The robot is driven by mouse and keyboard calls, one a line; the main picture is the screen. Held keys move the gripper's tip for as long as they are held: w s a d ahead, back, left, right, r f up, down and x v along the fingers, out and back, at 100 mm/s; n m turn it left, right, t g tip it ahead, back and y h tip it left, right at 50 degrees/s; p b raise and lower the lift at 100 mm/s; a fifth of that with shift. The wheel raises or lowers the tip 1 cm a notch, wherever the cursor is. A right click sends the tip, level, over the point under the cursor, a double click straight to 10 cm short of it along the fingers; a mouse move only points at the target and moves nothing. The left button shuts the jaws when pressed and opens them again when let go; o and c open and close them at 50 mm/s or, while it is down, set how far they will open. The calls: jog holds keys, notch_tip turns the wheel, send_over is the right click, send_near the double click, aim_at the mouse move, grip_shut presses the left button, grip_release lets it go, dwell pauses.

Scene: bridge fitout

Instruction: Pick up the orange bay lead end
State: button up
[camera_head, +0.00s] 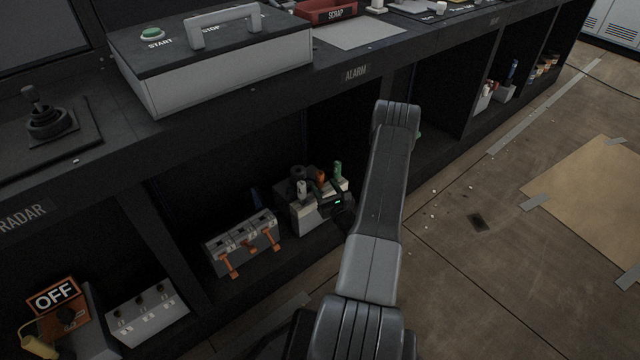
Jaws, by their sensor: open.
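The orange lead end (320,176) stands upright among other lead ends on a pale box (305,219), inside the open bay below the ALARM label. A white end (301,188), a dark end (297,172) and a green end (337,168) are around it. My gripper (326,200) is small and dark in this view, at the box's front right, just below and in front of the orange end. It is open. Its fingers are hard to make out against the box, and I cannot tell whether they touch anything. The lower part of the orange end is hidden.
A grey unit with orange levers (242,243) stands left of the box. The console edge (345,78) overhangs the bay, and a dark divider (158,235) closes its left side. The floor at right is mostly open.

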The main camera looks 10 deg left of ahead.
aim_at(322, 182)
jog(key=b+x, duration=0.1)
jog(key=x, duration=0.4)
jog(key=shift+w+f+b, duration=0.1)
jog(key=shift+f+b, duration=0.05)
jog(key=shift+b, duration=0.25)
jog(key=shift+c, duration=0.4)
grip_shut()
